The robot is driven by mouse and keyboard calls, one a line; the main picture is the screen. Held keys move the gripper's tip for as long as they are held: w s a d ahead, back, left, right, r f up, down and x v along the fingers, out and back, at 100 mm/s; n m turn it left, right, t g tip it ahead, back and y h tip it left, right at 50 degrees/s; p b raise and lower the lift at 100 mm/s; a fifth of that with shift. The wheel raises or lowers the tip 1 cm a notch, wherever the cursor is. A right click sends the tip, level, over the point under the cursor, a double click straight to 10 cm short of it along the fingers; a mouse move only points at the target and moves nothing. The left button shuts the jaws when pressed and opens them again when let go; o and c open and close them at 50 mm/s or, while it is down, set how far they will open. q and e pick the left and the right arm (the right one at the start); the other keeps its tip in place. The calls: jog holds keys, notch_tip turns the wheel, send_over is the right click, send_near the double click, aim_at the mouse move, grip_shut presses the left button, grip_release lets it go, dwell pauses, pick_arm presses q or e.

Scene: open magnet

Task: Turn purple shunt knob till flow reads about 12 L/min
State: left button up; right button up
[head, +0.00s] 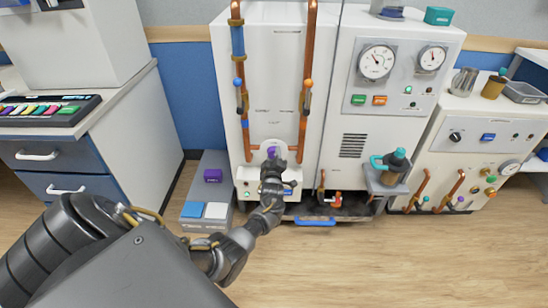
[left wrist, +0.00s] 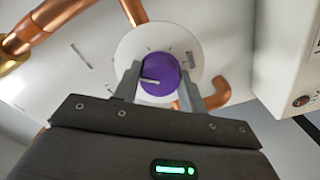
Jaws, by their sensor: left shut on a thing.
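The purple shunt knob (head: 271,151) sits low on the white panel between two copper pipes. In the left wrist view the knob (left wrist: 160,75) has a pale pointer line and sits on a round white dial plate (left wrist: 128,45) with tick marks. My left gripper (head: 271,163) is at the knob. In the left wrist view its two fingers (left wrist: 160,88) are shut on the knob, one on each side. A small display below the knob, on the white box, is mostly hidden by my gripper; its reading cannot be made out. My right gripper is not in view.
Copper pipes (head: 307,90) run down beside the knob. Two round gauges (head: 376,62) are on the cabinet to the right. A grey-blue pedal box (head: 205,212) stands on the floor at left, and a small shelf with a teal-handled jug (head: 390,166) juts out at right.

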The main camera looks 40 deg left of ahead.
pick_arm(q)
jog(key=shift+m, duration=0.3)
jog(key=shift+r+m+p, duration=0.15)
jog(key=shift+m+p, duration=1.05)
jog(key=shift+m, duration=6.9)
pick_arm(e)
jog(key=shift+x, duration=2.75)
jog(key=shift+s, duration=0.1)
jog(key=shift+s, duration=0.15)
pick_arm(q)
jog(key=o, duration=0.9)
jog(key=shift+o, duration=0.4)
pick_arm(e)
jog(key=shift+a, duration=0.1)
pick_arm(q)
jog(key=shift+s, duration=0.1)
